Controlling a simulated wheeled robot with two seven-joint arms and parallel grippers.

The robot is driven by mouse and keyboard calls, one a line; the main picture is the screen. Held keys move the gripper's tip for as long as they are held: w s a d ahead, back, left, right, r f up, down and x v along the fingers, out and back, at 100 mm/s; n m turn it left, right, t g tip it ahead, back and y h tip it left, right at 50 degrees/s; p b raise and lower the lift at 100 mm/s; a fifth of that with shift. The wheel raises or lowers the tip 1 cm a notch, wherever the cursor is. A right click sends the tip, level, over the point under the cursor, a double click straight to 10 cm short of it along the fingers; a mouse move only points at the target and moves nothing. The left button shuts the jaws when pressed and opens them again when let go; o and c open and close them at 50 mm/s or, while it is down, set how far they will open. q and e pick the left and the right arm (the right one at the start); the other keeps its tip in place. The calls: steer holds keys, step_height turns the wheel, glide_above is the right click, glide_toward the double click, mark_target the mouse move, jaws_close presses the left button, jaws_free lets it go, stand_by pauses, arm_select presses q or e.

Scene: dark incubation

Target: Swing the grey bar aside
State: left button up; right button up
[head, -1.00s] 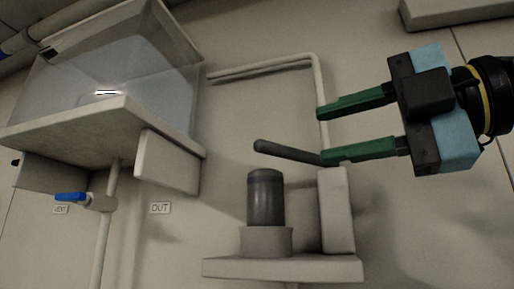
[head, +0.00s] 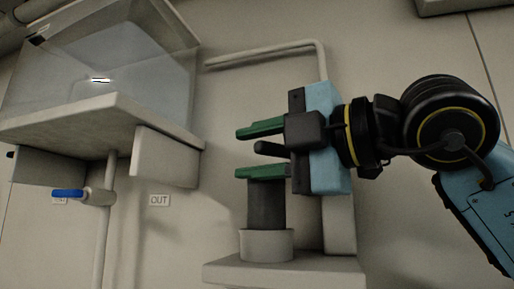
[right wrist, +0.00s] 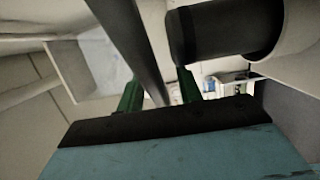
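The grey bar (head: 270,148) is a dark round-ended rod above the grey cylinder. Its end shows between the two green fingers of my right gripper (head: 238,152). The rest of the bar is hidden behind the gripper body. The fingers are open, one above and one below the bar, with gaps visible on both sides. In the right wrist view the bar (right wrist: 128,42) runs as a long dark rod between the open fingers (right wrist: 159,84). My left gripper is not in view.
A dark grey cylinder (head: 267,205) stands in a pale collar on a shelf (head: 290,272), close under the lower finger. A pale post (head: 340,225) stands right of it. A clear-sided box (head: 110,70), a blue-handled valve (head: 70,194) and a bent pipe (head: 265,53) are left and behind.

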jaws_close()
